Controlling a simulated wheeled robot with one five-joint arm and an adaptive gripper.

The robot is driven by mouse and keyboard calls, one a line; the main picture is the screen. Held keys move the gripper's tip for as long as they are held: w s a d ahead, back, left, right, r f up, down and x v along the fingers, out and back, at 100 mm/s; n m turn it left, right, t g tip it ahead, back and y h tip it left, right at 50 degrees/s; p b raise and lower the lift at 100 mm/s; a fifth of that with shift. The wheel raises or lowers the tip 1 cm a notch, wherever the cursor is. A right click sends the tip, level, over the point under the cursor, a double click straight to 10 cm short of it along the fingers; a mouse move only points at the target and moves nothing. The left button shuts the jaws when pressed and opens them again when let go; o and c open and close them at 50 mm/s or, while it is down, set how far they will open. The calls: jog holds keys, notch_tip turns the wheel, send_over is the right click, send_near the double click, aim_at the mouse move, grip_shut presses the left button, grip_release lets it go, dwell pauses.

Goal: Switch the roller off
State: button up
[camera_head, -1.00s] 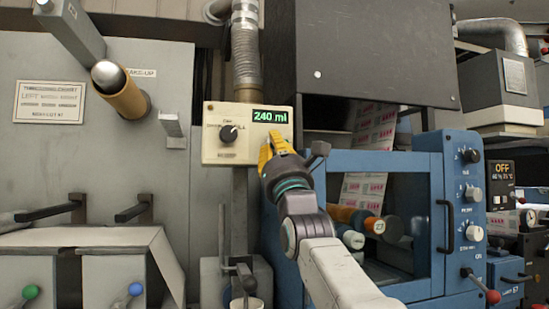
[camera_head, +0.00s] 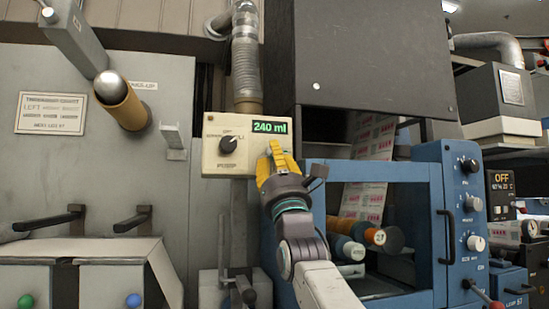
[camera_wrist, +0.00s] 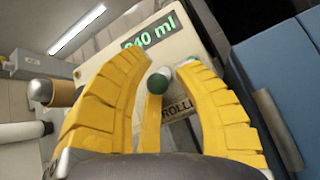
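A cream control box (camera_head: 212,165) hangs at the centre of the head view, with a green "240 ml" display (camera_head: 269,127) and a black dial (camera_head: 229,145) on its left side. My gripper (camera_head: 274,150) is in front of the box's right part, below the display, and hides that part in the head view. In the wrist view my gripper (camera_wrist: 160,68) has its yellow fingers spread. A small switch (camera_wrist: 155,85) with a green end and a pale top shows between them, beside a partly hidden label reading "ROLL". I cannot tell whether the fingers touch it.
A blue machine (camera_head: 452,160) with an open window, rollers and several knobs stands right of the box. A ribbed duct (camera_head: 246,65) runs above the box.

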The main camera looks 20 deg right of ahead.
jog(key=shift+o, duration=1.4)
jog(key=shift+a, duration=0.1)
jog(key=r+g+p, duration=0.1)
jog(key=p, duration=0.1)
jog(key=g+p, duration=0.2)
jog(key=shift+s+r, duration=0.2)
jog(key=shift+r, duration=0.15)
jog(key=g+p, duration=0.2)
jog(key=p, duration=0.1)
jog(key=r+g+p, duration=0.1)
jog(key=p, duration=0.2)
jog(key=shift+r+g, duration=0.15)
jog(key=shift+g, duration=0.25)
jog(key=g+p, duration=0.1)
jog(key=p, duration=0.1)
jog(key=g+p, duration=0.1)
jog(key=p, duration=0.1)
jog(key=shift+w+r+g+p, duration=0.2)
jog(key=shift+g+p, duration=0.1)
jog(key=shift+g, duration=0.1)
